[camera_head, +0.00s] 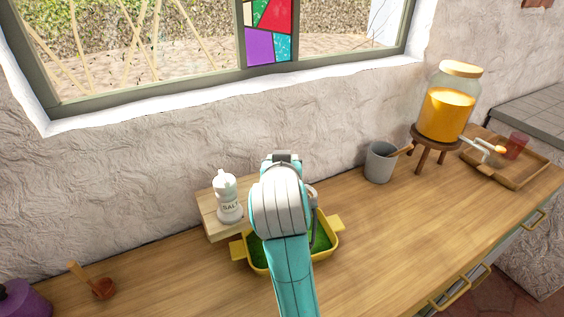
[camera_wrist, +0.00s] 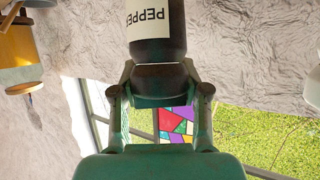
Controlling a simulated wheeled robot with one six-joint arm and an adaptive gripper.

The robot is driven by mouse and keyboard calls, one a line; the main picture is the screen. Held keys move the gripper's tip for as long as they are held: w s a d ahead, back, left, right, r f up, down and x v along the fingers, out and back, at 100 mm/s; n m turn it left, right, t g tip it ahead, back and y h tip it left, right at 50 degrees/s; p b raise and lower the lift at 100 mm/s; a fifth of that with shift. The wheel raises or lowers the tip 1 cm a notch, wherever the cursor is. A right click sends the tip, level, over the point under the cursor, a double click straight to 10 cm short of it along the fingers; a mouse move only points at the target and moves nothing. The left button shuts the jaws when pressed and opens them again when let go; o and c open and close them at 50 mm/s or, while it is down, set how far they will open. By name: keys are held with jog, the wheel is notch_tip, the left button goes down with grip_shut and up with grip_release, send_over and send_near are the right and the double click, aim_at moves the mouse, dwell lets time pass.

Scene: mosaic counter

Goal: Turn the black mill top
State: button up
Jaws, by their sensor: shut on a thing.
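The pepper mill shows at the top of the wrist view, upside down there, with a white label (camera_wrist: 148,18) reading PEPPER on its dark body (camera_wrist: 158,50). Its black top (camera_wrist: 160,84) sits between the two fingers of my gripper (camera_wrist: 159,76), which is shut on it from both sides. The far end of the body is cut off by the picture edge. In the head view my arm hides the mill and the grip.
A white salt shaker (camera_head: 228,203) stands on a wooden block (camera_head: 211,226) left of my arm. A yellow dish (camera_head: 238,250) with green contents lies under my arm. A grey cup (camera_head: 379,165) and a drink dispenser (camera_head: 446,112) stand right.

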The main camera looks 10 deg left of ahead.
jog(key=shift+m+h, duration=0.6)
jog(key=shift+h, duration=0.1)
jog(key=o, duration=1.2)
jog(key=v, duration=1.2)
jog(key=shift+a, duration=0.15)
